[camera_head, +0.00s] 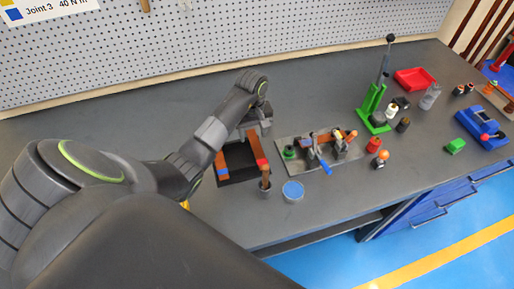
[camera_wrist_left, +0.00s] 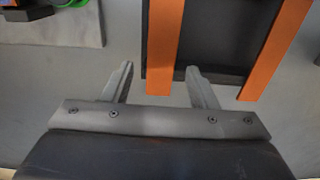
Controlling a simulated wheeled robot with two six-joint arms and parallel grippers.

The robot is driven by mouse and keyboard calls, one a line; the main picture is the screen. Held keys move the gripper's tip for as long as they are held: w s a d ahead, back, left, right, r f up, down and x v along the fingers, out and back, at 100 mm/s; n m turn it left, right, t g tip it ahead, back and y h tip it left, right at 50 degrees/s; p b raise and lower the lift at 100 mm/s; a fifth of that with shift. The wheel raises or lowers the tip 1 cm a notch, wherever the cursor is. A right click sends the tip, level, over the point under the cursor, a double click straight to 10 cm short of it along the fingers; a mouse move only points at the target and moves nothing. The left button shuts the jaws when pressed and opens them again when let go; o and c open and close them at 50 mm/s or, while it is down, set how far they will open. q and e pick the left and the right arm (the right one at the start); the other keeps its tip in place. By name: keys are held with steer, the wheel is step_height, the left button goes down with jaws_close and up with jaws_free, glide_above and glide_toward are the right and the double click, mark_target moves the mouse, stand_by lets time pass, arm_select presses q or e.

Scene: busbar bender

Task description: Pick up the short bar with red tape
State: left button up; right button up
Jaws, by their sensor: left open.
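A black tray (camera_head: 238,176) on the bench holds two copper bars. The right bar in the head view (camera_head: 254,145) has red tape near its front end; the left bar (camera_head: 221,165) has blue tape. My left gripper (camera_head: 262,129) is over the far end of the red-taped bar. In the left wrist view the gripper (camera_wrist_left: 160,72) is open and empty. The end of the left-hand copper bar (camera_wrist_left: 164,50) lies between the finger lines there, apparently below them; the other bar (camera_wrist_left: 275,45) is right of the fingers. No tape shows in that view. My right gripper is not in view.
A grey plate with small tools (camera_head: 322,153) lies right of the tray. A cup with a wooden handle (camera_head: 266,185) and a blue-topped round tin (camera_head: 293,191) stand in front. A green press (camera_head: 374,108) and red bin (camera_head: 415,79) stand farther right. A pegboard (camera_head: 200,50) closes the back.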

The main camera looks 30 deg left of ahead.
arm_select(q)
jaws_close()
stand_by(0.3)
